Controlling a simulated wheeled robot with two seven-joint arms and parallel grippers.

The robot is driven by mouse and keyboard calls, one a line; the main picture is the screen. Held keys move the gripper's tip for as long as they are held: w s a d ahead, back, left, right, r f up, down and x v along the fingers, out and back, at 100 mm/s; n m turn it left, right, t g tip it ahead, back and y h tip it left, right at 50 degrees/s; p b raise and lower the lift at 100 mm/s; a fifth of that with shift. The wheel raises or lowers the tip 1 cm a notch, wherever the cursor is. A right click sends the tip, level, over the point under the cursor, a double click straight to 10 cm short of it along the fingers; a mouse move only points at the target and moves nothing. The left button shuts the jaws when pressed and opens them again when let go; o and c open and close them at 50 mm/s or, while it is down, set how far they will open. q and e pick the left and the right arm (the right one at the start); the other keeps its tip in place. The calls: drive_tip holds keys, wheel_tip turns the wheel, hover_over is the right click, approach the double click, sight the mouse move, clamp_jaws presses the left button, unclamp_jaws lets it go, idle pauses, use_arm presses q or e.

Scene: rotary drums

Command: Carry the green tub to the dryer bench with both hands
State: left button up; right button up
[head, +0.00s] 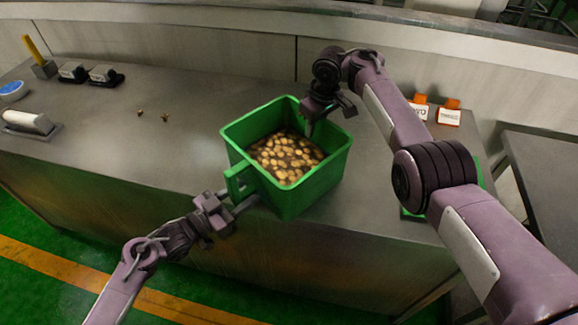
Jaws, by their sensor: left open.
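The green tub (318,181) stands upright on the grey metal bench (185,110), near its front edge. It holds many small tan, rounded pieces (285,155). A green handle (236,182) sticks out from the tub's near left side. My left gripper (243,201) is open at this handle, its fingers close beside it. I cannot tell if they touch it. My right gripper (311,122) reaches down at the tub's far right rim. Its fingers are partly hidden, so I cannot tell if it grips the far side.
Orange-and-white label stands (448,113) are at the bench's right. A white-handled tool (28,123), a blue round item (12,90) and dark blocks (103,74) sit at the left. Another dark table (548,170) stands at the right. Two small bits lie left of the tub.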

use_arm(q)
drive_tip(key=shift+a, duration=0.1)
drive_tip(key=shift+s+a+f, duration=0.1)
drive_tip(key=shift+s+a, duration=0.1)
use_arm(e)
drive_tip(key=r, duration=0.4)
drive_tip(key=s+d+r, duration=0.1)
drive_tip(key=r, duration=0.7)
drive_tip(key=shift+s+d, duration=0.15)
use_arm(q)
drive_tip(key=v, duration=1.1)
use_arm(e)
drive_tip(key=shift+f, duration=0.1)
use_arm(q)
drive_tip(key=shift+s, duration=0.2)
